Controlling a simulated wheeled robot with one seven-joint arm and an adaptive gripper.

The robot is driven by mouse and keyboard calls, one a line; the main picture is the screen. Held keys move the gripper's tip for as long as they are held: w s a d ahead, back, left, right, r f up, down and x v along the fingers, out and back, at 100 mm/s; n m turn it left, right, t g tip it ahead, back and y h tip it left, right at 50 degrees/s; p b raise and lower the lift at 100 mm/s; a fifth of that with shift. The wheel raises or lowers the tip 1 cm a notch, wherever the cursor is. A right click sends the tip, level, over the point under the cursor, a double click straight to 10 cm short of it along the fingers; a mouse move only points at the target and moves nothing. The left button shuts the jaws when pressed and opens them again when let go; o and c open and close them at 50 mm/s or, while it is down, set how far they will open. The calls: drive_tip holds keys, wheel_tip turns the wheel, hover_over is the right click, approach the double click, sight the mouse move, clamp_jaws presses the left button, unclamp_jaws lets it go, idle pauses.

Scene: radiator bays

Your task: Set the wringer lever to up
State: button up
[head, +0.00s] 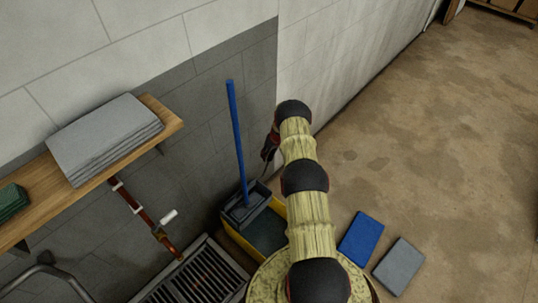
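A yellow mop bucket (231,236) stands on the floor by the wall, left of my arm. A dark grey wringer (246,206) sits at its back end. A long blue pole (236,135) rises from the wringer, nearly upright and leaning slightly left at the top. I cannot tell whether this pole is the wringer lever or a mop handle; no other lever shows clearly. My gripper (268,150) is dark and small beyond the far end of my arm, right of the pole and apart from it in the picture. My arm partly hides it and the bucket's right side.
A wooden shelf (163,118) with folded grey cloths (104,134) juts out at the left. Below it are a reddish pipe with a white-handled valve (168,216) and a floor grate (196,275). Blue (361,239) and grey (399,265) mats lie right. The floor beyond is clear.

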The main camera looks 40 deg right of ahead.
drive_tip(key=shift+d+r, duration=0.1)
drive_tip(key=shift+r, duration=0.3)
drive_tip(key=v, duration=1.1)
drive_tip(key=shift+s, duration=0.2)
drive_tip(key=shift+c, duration=0.2)
